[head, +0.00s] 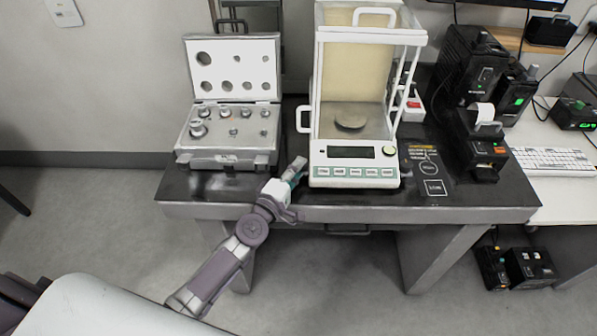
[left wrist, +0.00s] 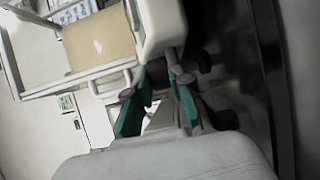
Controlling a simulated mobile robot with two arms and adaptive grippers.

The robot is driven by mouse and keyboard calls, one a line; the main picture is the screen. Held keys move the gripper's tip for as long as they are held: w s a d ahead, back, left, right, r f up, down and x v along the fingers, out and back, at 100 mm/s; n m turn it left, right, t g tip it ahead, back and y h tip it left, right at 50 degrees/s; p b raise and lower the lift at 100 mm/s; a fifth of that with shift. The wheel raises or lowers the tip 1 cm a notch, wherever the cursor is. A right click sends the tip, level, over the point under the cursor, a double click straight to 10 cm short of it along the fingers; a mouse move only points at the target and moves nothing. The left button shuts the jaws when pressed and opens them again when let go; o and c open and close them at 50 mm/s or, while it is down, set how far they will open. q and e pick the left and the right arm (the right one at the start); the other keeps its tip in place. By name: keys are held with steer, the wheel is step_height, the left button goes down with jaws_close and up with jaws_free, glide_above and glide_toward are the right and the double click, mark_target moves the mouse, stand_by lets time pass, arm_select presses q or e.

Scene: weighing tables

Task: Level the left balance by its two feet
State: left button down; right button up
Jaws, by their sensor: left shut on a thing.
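The balance (head: 355,172), with a glass draft shield and a round pan (head: 350,121), stands on the dark weighing table. My left gripper (head: 297,168) is at its front left corner, low beside the body. In the left wrist view, the teal fingers of my left gripper (left wrist: 160,92) are shut on a dark foot (left wrist: 157,74) under the balance's white body (left wrist: 160,25). The fingers partly hide this foot. Another dark knob (left wrist: 204,62) shows beyond it, perhaps the other foot. The balance's display is too small to read. My right gripper is out of view.
An open weight case (head: 226,160) stands left of the balance on the weighing table (head: 455,198). A small printer (head: 478,150) and black power units (head: 470,65) are to the right. A keyboard (head: 552,161) lies on the white side table. Bare table top lies along the front edge.

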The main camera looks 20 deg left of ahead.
arm_select(q)
steer(key=c, duration=1)
jaws_free()
steer(key=shift+c, duration=0.2)
steer(key=v, duration=1.2)
